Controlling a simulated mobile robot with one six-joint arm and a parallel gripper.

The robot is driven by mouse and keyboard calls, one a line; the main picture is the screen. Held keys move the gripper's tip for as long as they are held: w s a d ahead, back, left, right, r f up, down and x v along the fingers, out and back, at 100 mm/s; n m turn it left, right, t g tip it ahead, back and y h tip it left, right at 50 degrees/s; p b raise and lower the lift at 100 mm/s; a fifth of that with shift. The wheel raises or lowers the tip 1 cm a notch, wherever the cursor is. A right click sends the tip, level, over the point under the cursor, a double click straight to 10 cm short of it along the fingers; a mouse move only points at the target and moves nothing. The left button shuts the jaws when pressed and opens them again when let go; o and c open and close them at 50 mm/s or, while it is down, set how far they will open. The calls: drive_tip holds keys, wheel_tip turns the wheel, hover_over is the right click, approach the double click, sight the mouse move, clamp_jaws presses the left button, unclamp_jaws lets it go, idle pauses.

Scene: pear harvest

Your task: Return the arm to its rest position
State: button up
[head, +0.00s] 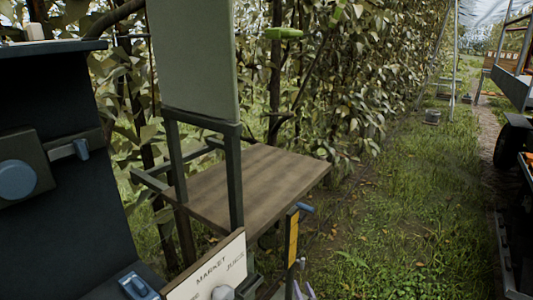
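I cannot make out my gripper or a clear link of my arm in the head view, so its pose and whether it holds anything do not show. At the bottom edge, a small grey rounded part (222,293) and some thin pale parts (300,291) are cut off by the frame. I cannot tell what they belong to.
A wooden shelf (250,190) on a dark frame stands ahead, with a pale upright panel (195,60). A "MARKET / JUICE" board (208,270) is below. Leafy trees (340,85) line the back. Grass (410,220) is open at right, beside a dark wheeled cart (511,140).

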drive_tip(key=s+d+f+g+h+p, duration=0.15)
drive_tip(key=s+g, duration=0.25)
drive_tip(key=s, duration=0.5)
drive_tip(key=s+f+g+h+p, duration=0.1)
drive_tip(key=s+f+g+p, duration=0.25)
drive_tip(key=s, duration=0.55)
drive_tip(key=s+d+f+g+h+p, duration=0.15)
drive_tip(key=s+g, duration=0.35)
drive_tip(key=s, duration=0.5)
drive_tip(key=s+r+n+g, duration=0.1)
drive_tip(key=s+g, duration=0.3)
drive_tip(key=s, duration=0.7)
drive_tip(key=s+a+r+g+y, duration=0.1)
drive_tip(key=s+r+g, duration=0.2)
drive_tip(key=s, duration=0.8)
drive_tip(key=shift+a+r+n+g, duration=0.15)
drive_tip(key=shift+n+g, duration=0.25)
drive_tip(key=shift+g, duration=0.65)
